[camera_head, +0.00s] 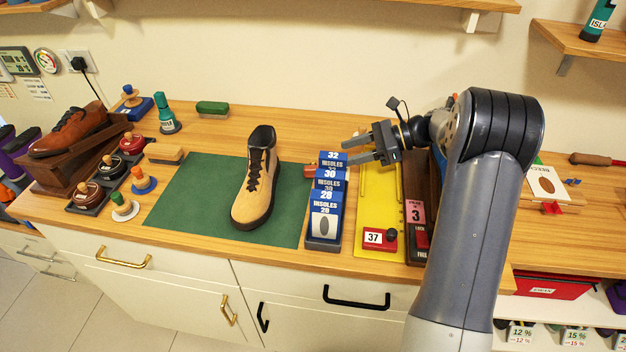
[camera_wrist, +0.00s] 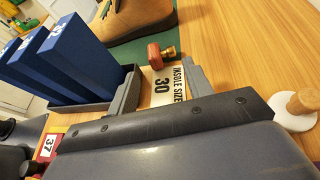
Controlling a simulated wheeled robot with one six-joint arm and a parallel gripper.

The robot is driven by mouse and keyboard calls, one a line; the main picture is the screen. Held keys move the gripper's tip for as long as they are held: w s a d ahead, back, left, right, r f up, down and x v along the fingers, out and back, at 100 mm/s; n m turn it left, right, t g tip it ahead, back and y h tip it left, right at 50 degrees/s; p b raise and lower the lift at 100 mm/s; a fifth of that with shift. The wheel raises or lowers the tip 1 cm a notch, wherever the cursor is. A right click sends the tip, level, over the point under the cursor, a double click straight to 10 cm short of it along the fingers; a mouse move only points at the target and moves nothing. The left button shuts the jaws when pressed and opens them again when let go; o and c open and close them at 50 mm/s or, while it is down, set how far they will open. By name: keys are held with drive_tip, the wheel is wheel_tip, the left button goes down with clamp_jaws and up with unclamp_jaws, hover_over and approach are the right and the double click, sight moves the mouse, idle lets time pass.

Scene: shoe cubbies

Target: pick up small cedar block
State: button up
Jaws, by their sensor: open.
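My gripper (camera_head: 349,151) is open above the bench, just behind and right of the blue insole boxes. In the wrist view its two fingers (camera_wrist: 160,92) are apart, with a card reading "INSOLE SIZE 30" (camera_wrist: 168,86) seen between them. A small reddish-brown piece with a brass-coloured end (camera_wrist: 154,56) lies beyond the fingertips, apart from them. It also shows, partly hidden, left of the boxes in the head view (camera_head: 309,171). I cannot tell whether it is the small cedar block; no other piece is clearly that block.
The blue insole boxes (camera_head: 325,205) stand close to my gripper. A tan boot (camera_head: 256,180) is on a green mat (camera_head: 189,200) to the left. A yellow board (camera_head: 378,215) with a red "37" block (camera_head: 378,240) lies right of the boxes. Bench behind the mat is mostly clear.

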sight(313, 166)
drive_tip(key=x, duration=1)
drive_tip(key=shift+a+f, duration=0.1)
drive_tip(key=shift+a, duration=0.2)
drive_tip(key=c, duration=0.7)
wheel_tip(313, 166, up, 10)
drive_tip(key=shift+r+p, duration=0.1)
drive_tip(key=shift+p, duration=0.3)
